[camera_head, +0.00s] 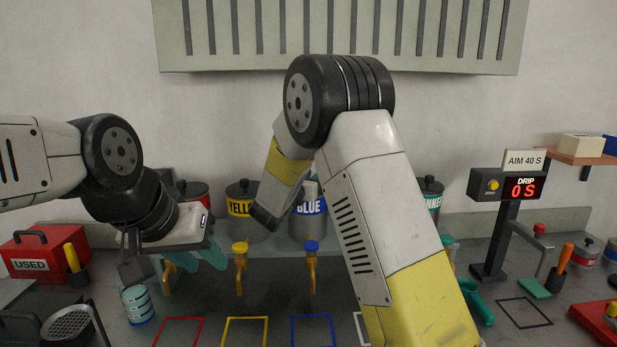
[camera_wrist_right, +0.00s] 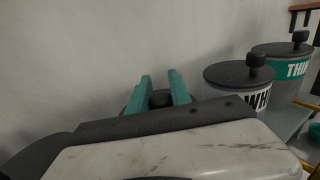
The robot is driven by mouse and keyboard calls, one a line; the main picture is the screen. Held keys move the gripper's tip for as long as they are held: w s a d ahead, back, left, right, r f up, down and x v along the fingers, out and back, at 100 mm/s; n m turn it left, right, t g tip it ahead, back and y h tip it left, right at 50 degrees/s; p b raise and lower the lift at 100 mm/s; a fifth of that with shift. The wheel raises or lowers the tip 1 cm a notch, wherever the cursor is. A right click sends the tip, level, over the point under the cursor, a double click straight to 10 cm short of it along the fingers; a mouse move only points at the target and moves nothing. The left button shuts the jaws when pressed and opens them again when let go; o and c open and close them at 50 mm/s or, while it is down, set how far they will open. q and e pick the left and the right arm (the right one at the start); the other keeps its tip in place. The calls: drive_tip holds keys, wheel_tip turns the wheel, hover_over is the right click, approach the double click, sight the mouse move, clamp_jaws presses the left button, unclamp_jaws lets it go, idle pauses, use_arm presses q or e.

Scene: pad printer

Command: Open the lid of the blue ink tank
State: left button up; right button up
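The blue ink tank (camera_head: 308,222) stands in the row at the back, with its BLUE label showing. Its top is mostly hidden by my right arm in the head view. In the right wrist view a dark lid knob (camera_wrist_right: 160,98) shows between the two teal fingers of my right gripper (camera_wrist_right: 160,82). The fingers stand apart on either side of it; contact cannot be made out. The lid itself is mostly hidden there. My left gripper (camera_head: 196,260) is to the left, its teal fingers apart and empty, in front of the tank row.
The yellow tank (camera_head: 240,208) is left of the blue one. The white tank (camera_wrist_right: 240,85) and thinner tank (camera_wrist_right: 283,62) are to the right. Taps (camera_head: 311,265) hang below the tanks. A drip timer (camera_head: 507,187) stands right.

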clamp_jaws()
idle(1.1)
